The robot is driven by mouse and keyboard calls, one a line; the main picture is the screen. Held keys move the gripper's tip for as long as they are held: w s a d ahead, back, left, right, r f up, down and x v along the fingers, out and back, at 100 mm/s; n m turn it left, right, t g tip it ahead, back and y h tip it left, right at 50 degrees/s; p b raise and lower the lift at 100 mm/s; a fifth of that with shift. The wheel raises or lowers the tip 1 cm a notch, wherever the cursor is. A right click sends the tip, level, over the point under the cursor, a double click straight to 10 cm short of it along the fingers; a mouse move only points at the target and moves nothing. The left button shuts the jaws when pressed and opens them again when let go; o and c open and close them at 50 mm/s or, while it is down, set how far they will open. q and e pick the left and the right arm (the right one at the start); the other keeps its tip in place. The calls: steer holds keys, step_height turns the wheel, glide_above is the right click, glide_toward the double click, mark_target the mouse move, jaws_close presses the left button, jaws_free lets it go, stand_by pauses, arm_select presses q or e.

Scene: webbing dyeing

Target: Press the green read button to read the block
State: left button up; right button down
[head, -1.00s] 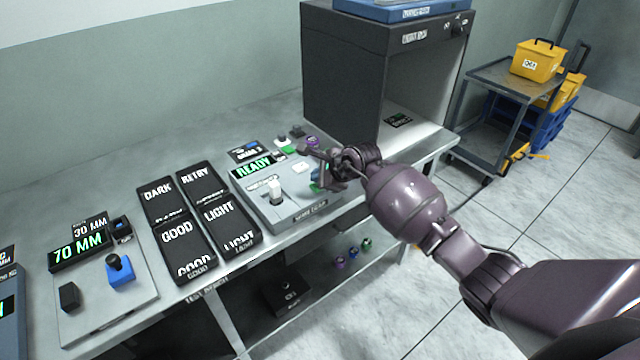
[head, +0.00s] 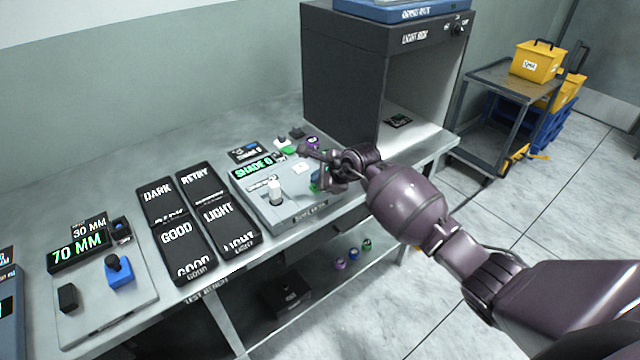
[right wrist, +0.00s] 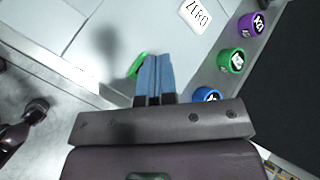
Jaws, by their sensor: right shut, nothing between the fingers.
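The grey shade meter (head: 300,208) sits on the bench with a lit display (head: 257,167) that reads "SHADE 0". A pale upright piece (head: 275,192) stands on its top; I cannot tell whether it is the block. My right gripper (head: 318,184) is over the meter's right side, shut and empty, pointing down. In the right wrist view its blue fingertips (right wrist: 154,62) are at the green button (right wrist: 139,64), overlapping it and hiding part of it. Whether they press it is not clear. My left gripper is not in view.
A white "ZERO" label (right wrist: 195,14) is on the meter. Black trays (head: 186,246) marked DARK, RETRY, GOOD and LIGHT lie left of it. A dark light box (head: 345,80) stands behind. Small coloured pieces (head: 353,252) sit below the bench. A cart (head: 500,88) is at right.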

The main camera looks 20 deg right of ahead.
steer(key=shift+r+p, duration=0.4)
steer(key=shift+r, duration=0.4)
steer(key=shift+r+p, duration=1.65)
steer(key=shift+r, duration=0.85)
